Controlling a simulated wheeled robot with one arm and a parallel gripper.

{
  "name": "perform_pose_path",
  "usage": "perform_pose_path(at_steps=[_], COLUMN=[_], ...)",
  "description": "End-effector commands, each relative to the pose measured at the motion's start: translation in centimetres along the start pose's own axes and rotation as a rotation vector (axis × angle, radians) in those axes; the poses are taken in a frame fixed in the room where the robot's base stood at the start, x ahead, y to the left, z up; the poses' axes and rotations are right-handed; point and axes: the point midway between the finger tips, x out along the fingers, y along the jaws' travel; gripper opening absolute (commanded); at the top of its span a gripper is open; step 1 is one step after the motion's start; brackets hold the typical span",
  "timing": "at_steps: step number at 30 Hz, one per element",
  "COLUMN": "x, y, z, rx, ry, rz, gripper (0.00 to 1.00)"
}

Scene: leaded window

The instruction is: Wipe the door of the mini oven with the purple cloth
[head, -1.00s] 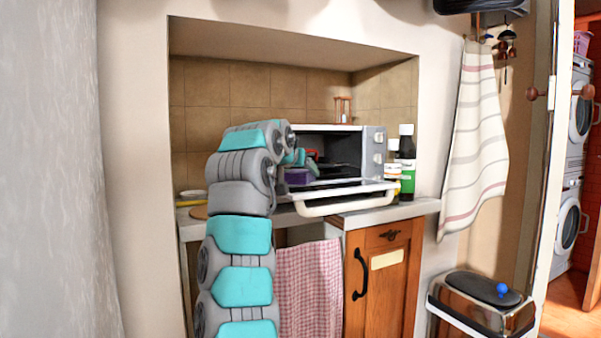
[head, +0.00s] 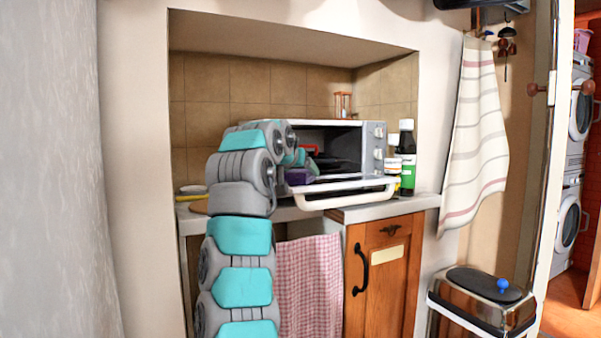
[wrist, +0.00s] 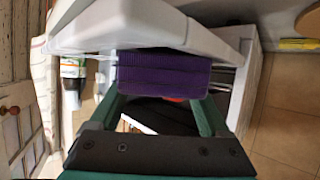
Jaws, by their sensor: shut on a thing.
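The mini oven (head: 379,150) stands on the counter in the niche. Its door (head: 347,194) is folded down, with a white bar along its front edge. My gripper (wrist: 162,94) is shut on the purple cloth (wrist: 165,74), a folded block across the fingertips. In the head view the cloth (head: 299,175) is by the left part of the open door, in front of the oven's mouth. In the wrist view a large pale part (wrist: 135,25) lies right beyond the cloth; I cannot tell whether they touch. My arm hides the oven's left side.
Bottles (head: 407,172) stand close to the oven's right side. A small hourglass-like item (head: 343,104) is on top of the oven. A yellow item (head: 191,197) lies at the counter's left. A checked cloth (head: 309,290) hangs below; a bin (head: 480,305) stands right.

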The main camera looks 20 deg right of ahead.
Motion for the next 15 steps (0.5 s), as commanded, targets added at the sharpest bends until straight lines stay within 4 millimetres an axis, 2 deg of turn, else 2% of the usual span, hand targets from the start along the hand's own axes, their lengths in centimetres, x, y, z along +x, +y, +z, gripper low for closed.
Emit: perform_pose_path(at_steps=[15], x=[2.3], y=[2.5], z=[-0.9], rx=[-0.001], ry=[-0.003], rz=[0.003], gripper=[0.18])
